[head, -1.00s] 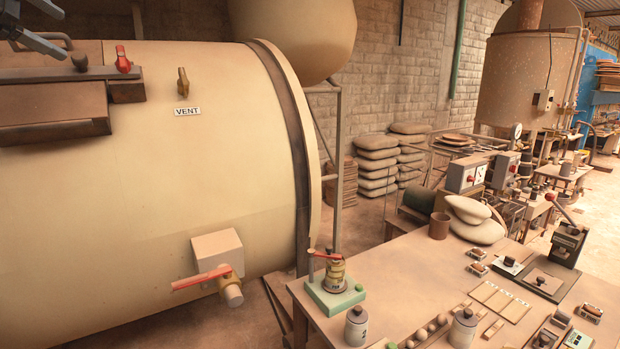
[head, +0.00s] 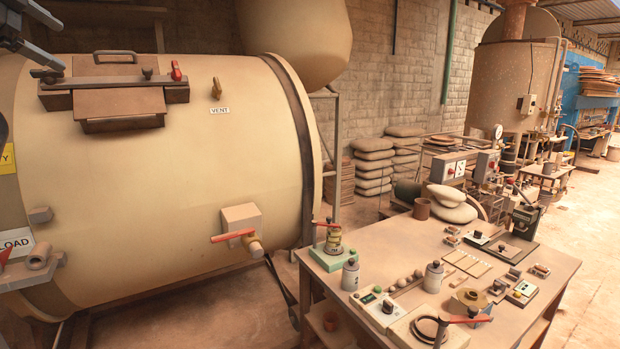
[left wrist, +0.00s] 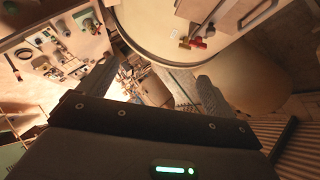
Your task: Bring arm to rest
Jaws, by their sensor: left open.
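My left gripper (head: 57,44) shows at the top left edge of the head view, partly cut off, in front of the upper left of a big cream tank (head: 150,190). Its two fingers stand apart with nothing between them. In the left wrist view the two grey fingers of my left gripper (left wrist: 152,85) are spread wide, with the workbench and tank seen at a distance beyond them. The gripper touches nothing that I can see. My right gripper is in neither view.
The tank has a hatch (head: 118,101), a vent valve (head: 216,89) and a red-handled valve (head: 240,233). A workbench (head: 395,243) with jars and small tools stands at right. Stacked sacks (head: 373,165) lie behind it. Floor shows clear at far right.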

